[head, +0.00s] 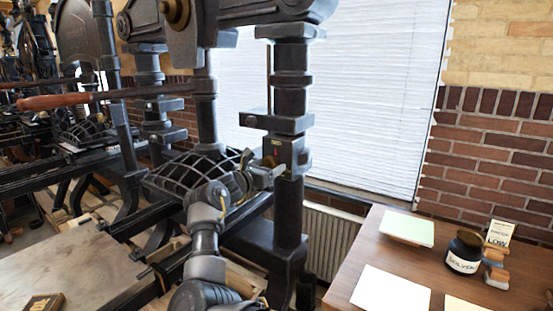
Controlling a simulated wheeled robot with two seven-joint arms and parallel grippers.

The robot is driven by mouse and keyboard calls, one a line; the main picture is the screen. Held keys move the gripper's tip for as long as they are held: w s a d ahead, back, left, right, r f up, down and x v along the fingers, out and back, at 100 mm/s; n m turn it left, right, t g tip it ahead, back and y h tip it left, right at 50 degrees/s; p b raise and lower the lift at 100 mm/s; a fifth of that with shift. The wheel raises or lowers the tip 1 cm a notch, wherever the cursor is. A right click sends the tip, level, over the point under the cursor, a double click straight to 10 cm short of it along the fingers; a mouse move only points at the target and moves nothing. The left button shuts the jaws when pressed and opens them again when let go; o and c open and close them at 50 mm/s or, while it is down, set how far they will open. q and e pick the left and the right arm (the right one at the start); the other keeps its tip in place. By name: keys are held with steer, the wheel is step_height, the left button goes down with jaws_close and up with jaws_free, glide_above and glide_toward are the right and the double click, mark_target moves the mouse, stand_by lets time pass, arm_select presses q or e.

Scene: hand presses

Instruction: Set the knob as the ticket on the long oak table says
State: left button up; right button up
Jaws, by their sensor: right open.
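The ticket (500,234) stands upright at the back of the brown wooden table (338,288); its large word reads LOW, and the smaller line above it is hard to read. A small dark box (276,147) with a brass-coloured face and a red mark sits on the right column of the black hand press (290,97). My right gripper (276,174) is open, just below the box's face and close to the column. The knob itself cannot be made out clearly behind the fingers; I cannot tell whether they touch it. My left gripper is out of view.
On the table are a dark jar labelled SOLVENT (464,252), wooden-handled stamps (495,272), a pale green pad (408,228) and white paper (391,291). A long wooden-handled bar (60,101) crosses at left. A radiator (325,236) stands under the window.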

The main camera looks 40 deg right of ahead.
steer(key=shift+w+d, duration=0.1)
steer(key=shift+d, duration=0.6)
